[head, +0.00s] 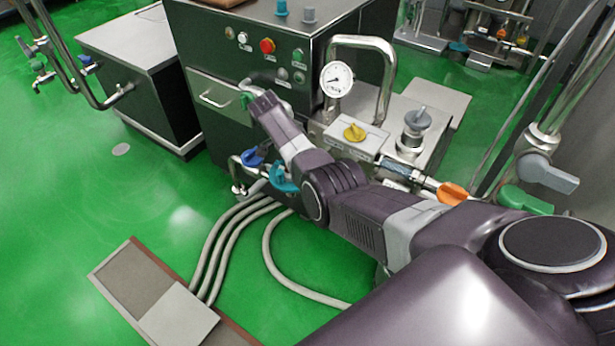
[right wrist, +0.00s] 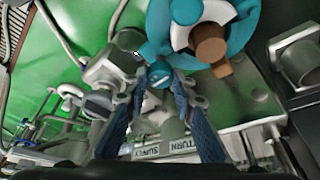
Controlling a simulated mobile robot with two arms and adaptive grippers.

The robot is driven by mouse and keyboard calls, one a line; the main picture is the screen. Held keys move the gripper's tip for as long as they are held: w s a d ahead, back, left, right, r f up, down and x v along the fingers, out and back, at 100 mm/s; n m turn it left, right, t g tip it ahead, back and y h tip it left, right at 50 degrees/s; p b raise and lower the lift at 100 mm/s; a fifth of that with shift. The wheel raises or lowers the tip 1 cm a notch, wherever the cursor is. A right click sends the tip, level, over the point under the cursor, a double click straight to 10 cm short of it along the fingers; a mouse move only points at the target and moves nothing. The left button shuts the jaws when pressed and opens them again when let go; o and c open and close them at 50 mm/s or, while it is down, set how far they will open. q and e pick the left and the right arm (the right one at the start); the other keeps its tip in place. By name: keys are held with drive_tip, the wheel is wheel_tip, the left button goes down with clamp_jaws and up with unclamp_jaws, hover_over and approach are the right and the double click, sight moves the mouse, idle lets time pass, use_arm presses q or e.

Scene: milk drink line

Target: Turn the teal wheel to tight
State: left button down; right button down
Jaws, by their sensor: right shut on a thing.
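The teal wheel (head: 283,178) is on the low front of the dark machine, beside my right arm, which hides part of its surroundings. In the right wrist view the teal wheel (right wrist: 243,30) is large at the top, with a pale ring and brown hub. My right gripper (right wrist: 160,85) is shut on a teal projecting piece, which appears to be part of the wheel. The fingers lie on either side of it. In the head view the right fingertips cannot be made out. My left gripper is in neither view.
A blue-handled valve (head: 252,156) sits left of the teal wheel. Several grey hoses (head: 226,232) run down to the floor. A pressure gauge (head: 337,79), yellow knob (head: 354,132) and bent steel pipe (head: 385,60) stand above. Green floor is open at left.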

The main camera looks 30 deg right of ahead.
drive_tip(key=shift+m+b, duration=0.5)
drive_tip(key=shift+b, duration=0.05)
drive_tip(key=c, duration=1.6)
unclamp_jaws()
drive_tip(key=v, duration=1.2)
drive_tip(key=shift+w+d, duration=0.2)
